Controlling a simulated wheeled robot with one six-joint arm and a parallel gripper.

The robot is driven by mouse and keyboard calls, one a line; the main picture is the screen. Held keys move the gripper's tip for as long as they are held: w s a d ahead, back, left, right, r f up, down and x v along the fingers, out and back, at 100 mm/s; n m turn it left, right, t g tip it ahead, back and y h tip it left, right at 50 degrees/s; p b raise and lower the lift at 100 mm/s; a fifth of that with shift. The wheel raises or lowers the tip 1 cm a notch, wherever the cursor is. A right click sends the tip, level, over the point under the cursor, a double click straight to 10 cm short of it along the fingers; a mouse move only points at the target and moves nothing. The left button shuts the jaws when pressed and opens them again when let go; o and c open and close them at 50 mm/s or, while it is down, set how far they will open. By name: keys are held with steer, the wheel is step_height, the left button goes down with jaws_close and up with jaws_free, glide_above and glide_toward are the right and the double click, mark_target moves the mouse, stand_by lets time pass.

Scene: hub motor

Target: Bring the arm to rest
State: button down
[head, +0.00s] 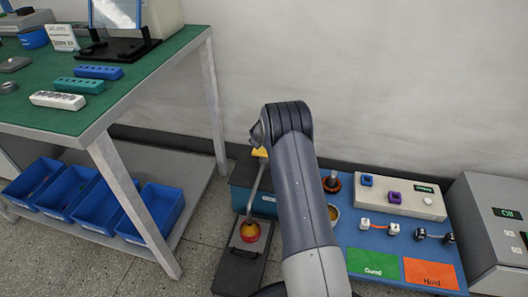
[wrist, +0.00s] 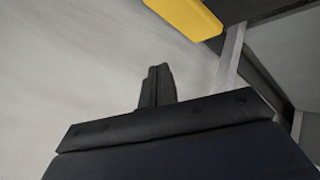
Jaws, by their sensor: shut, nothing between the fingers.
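My gripper (wrist: 157,88) shows in the wrist view as two black fingers pressed together, with nothing between them. They rise past a dark bar into open space before a pale wall. A yellow piece (wrist: 188,12) is at the top of that view, apart from the fingertips. In the head view my arm (head: 305,205) rises through the middle and bends at its top, and my gripper is hidden there.
A green-topped bench (head: 125,100) stands left, with blue bins (head: 158,207) below. A blue board (head: 372,232) at right bears green and orange pads and small parts. A grey machine (head: 485,228) stands far right. A red-and-yellow ball (head: 250,232) is left of my arm.

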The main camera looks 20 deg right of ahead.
steer(key=shift+f, duration=0.1)
step_height(320, 180, down, 2)
steer(key=shift+f+b, duration=0.15)
steer(key=shift+b, duration=0.8)
steer(key=shift+f+b, duration=0.1)
steer(key=shift+b, duration=0.8)
step_height(320, 180, up, 7)
steer(key=p, duration=0.5)
steer(key=shift+f, duration=0.2)
steer(key=shift+f, duration=0.15)
